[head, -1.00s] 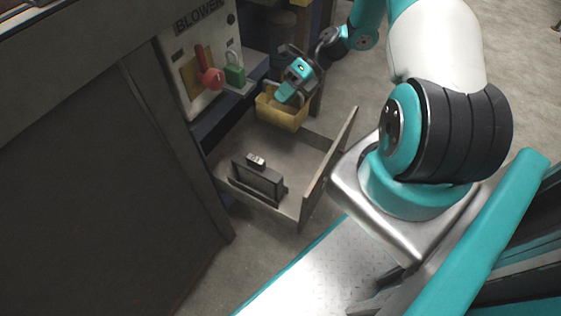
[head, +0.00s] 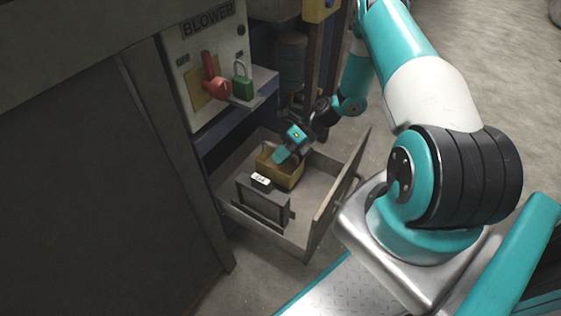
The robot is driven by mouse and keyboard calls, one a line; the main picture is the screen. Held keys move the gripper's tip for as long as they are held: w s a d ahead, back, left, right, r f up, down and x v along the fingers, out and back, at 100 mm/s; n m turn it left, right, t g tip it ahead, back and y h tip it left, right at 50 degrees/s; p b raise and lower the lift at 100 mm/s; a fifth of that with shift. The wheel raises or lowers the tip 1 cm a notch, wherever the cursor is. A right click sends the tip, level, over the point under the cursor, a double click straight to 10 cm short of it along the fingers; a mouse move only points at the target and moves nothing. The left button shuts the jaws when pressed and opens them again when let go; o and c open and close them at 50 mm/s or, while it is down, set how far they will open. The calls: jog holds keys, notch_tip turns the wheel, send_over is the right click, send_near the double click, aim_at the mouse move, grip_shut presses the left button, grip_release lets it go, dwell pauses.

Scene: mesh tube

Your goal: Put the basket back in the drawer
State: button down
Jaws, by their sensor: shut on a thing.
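The yellow basket (head: 286,177) is in the head view, low inside the open drawer (head: 318,185), toward its back. I cannot tell whether its bottom touches the drawer floor. My gripper (head: 280,157) is shut on the basket at its upper edge, and my teal gripper body hides part of it. The drawer is pulled out from the dark cabinet, with its front panel standing to the right.
A dark box-like item with a white label (head: 262,203) stands in the drawer, in front of the basket. A panel marked BLOWER (head: 207,65) holds a red lever (head: 215,84). A green padlock (head: 242,84) sits by a ledge above the drawer.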

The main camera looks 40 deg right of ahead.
jog(key=shift+a+f+b, duration=0.1)
jog(key=shift+f+b, duration=0.2)
jog(key=shift+f, duration=0.25)
jog(key=shift+f, duration=0.2)
jog(key=c, duration=1.2)
grip_release()
jog(key=shift+r, duration=0.1)
jog(key=shift+r, duration=0.3)
jog(key=p+v, duration=0.3)
jog(key=v, duration=0.8)
jog(key=shift+d+r, duration=0.1)
jog(key=shift+d, duration=0.3)
